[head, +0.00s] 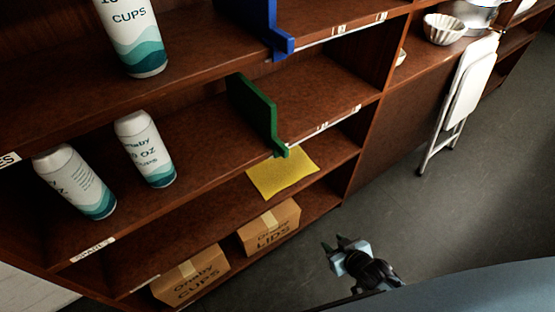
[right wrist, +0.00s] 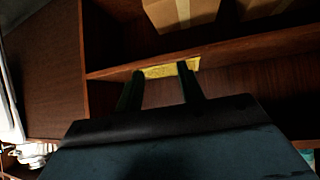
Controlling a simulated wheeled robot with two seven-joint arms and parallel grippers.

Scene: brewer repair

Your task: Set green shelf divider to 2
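The green shelf divider (head: 258,112) stands upright on the middle shelf. Its front tab (head: 280,150) hangs at the shelf's front edge, left of small white marks (head: 323,127) on that edge, too small to read surely. My right gripper (head: 335,244) is low over the floor, in front of and right of the shelves, well apart from the divider. In the right wrist view its two fingers (right wrist: 158,78) are spread with nothing held between them. The divider cannot be made out there. My left gripper is not in view.
A blue divider (head: 262,22) stands on the shelf above. White cup tubes (head: 146,148) stand left of the green divider. A yellow cloth or sponge (head: 283,173) and cardboard boxes (head: 268,227) lie lower. A folded white stool (head: 468,85) leans at right. The middle shelf right of the divider is clear.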

